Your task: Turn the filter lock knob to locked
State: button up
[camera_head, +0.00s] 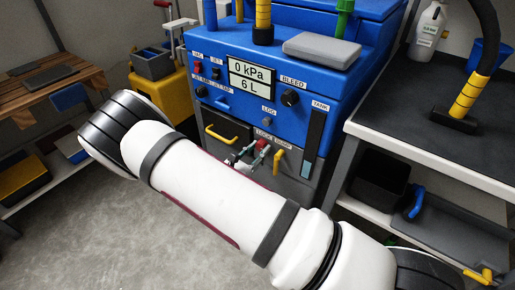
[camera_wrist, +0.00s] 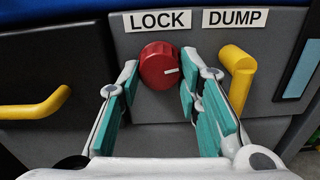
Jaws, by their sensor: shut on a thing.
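The red lock knob (camera_wrist: 158,66) sits on the grey lower panel under a LOCK label (camera_wrist: 157,20) in the wrist view. Its white mark points to the right, roughly level. My gripper (camera_wrist: 159,75) has its two teal-padded fingers on either side of the knob and is shut on it. In the camera_head view the knob (camera_head: 262,144) shows small at the machine's front, with my gripper (camera_head: 253,153) at it. My white forearm covers part of the lower panel there.
The yellow DUMP handle (camera_wrist: 238,75) stands just right of my right finger. A yellow drawer handle (camera_wrist: 36,106) is to the left. Above are the blue control panel's display (camera_head: 249,78) and BLEED knob (camera_head: 290,98). A dark bench (camera_head: 430,135) stands at the right.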

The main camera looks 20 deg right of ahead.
jog(key=n+p, duration=0.2)
jog(key=n, duration=0.1)
jog(key=shift+s+n, duration=0.1)
jog(key=shift+n, duration=0.3)
jog(key=n+p, duration=0.2)
jog(key=n, duration=0.2)
jog(key=n+p, duration=0.1)
jog(key=n, duration=0.3)
jog(key=shift+s+n+p, duration=0.1)
jog(key=shift+n+p, duration=0.45)
jog(key=shift+n, duration=1.35)
jog(key=o, duration=1.1)
jog(key=shift+o, duration=0.2)
jog(key=shift+d, duration=0.1)
jog(key=shift+r, duration=0.1)
jog(key=v, duration=1.2)
